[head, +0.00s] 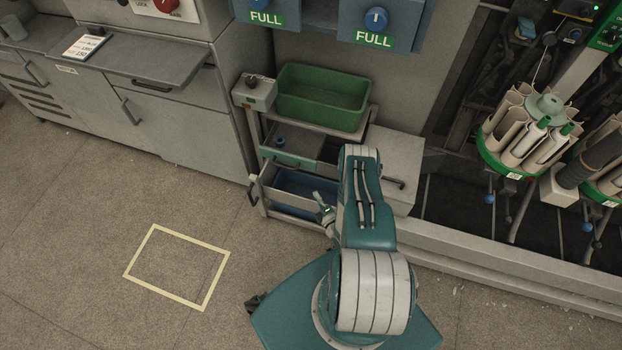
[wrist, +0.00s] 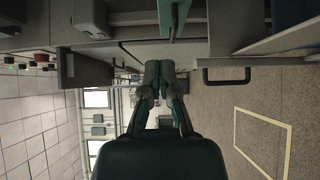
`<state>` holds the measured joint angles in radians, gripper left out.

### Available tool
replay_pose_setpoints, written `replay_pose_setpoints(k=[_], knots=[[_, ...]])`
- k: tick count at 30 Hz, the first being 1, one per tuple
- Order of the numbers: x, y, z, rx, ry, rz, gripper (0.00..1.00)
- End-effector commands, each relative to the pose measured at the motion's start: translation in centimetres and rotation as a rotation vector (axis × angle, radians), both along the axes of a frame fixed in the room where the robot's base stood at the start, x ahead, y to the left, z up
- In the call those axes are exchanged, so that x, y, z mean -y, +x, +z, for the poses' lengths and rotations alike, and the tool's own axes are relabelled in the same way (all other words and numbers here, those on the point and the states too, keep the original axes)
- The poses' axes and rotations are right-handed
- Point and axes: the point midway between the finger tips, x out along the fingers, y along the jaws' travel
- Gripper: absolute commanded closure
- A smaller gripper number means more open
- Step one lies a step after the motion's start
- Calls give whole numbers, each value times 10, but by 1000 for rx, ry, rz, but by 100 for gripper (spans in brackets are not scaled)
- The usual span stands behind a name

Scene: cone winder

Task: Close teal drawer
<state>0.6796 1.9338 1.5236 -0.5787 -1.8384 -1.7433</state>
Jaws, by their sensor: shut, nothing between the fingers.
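The teal drawer (head: 287,158) is the upper drawer of a small grey cart, below the green bin. It stands open, and a small blue item shows inside it. In the wrist view a teal strip (wrist: 173,18), which looks like its front, lies just beyond my fingertips. My gripper (wrist: 167,64) is shut and empty, its fingers together. I cannot tell whether the fingertips touch the teal front. In the head view my arm covers the right side of the cart, and the fingertips are not clearly seen.
Below the teal drawer a grey drawer with a blue interior (head: 300,184) stands open, with a black handle (head: 252,190). A green bin (head: 322,96) and a control box (head: 254,92) sit on top. Open floor lies left, with a yellow outlined rectangle (head: 178,266).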

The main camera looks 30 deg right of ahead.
Motion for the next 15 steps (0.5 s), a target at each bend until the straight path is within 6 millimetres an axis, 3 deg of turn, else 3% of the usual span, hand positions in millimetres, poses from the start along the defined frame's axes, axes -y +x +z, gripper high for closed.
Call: replay_pose_setpoints(k=[15], knots=[[11,95,2,4,0,4,100]])
